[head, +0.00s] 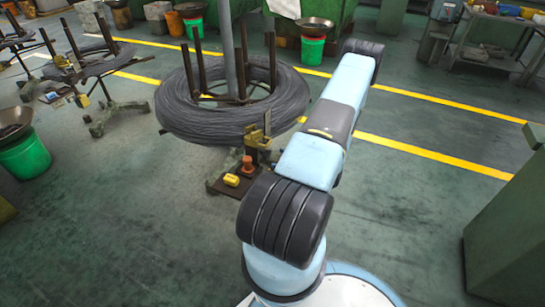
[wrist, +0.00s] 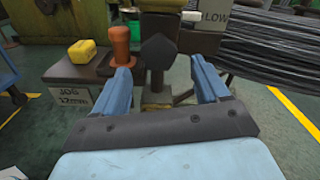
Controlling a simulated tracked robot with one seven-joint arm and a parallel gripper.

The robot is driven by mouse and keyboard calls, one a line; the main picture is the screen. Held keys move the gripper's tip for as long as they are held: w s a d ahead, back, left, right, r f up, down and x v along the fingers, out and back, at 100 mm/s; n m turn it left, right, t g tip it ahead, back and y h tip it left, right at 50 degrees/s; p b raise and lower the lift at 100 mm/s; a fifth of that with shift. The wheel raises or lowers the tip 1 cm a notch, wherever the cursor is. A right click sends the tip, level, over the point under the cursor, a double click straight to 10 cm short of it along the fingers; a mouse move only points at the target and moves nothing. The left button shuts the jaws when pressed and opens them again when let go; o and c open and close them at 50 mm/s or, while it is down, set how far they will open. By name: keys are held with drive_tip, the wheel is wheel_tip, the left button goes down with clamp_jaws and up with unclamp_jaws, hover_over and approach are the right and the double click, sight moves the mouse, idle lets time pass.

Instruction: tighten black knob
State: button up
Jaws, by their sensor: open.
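The black knob (wrist: 158,52) shows in the wrist view as a dark, angular block on an upright brown post. It lies ahead of my gripper (wrist: 161,78), between the lines of its two blue fingers. The fingers are spread apart with nothing held between them. Whether they touch the knob cannot be told, but a gap shows on each side. In the head view my arm hides my gripper, and the black knob cannot be made out near the brass-coloured post (head: 258,140).
An orange handle (wrist: 121,42) stands close to the left finger, with a yellow block (wrist: 82,51) on a box marked JOG (wrist: 68,93) farther left. A large wire coil (head: 230,118) sits beside the post. Green bins and a machine flank open floor.

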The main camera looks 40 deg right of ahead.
drive_tip(key=v, duration=0.7)
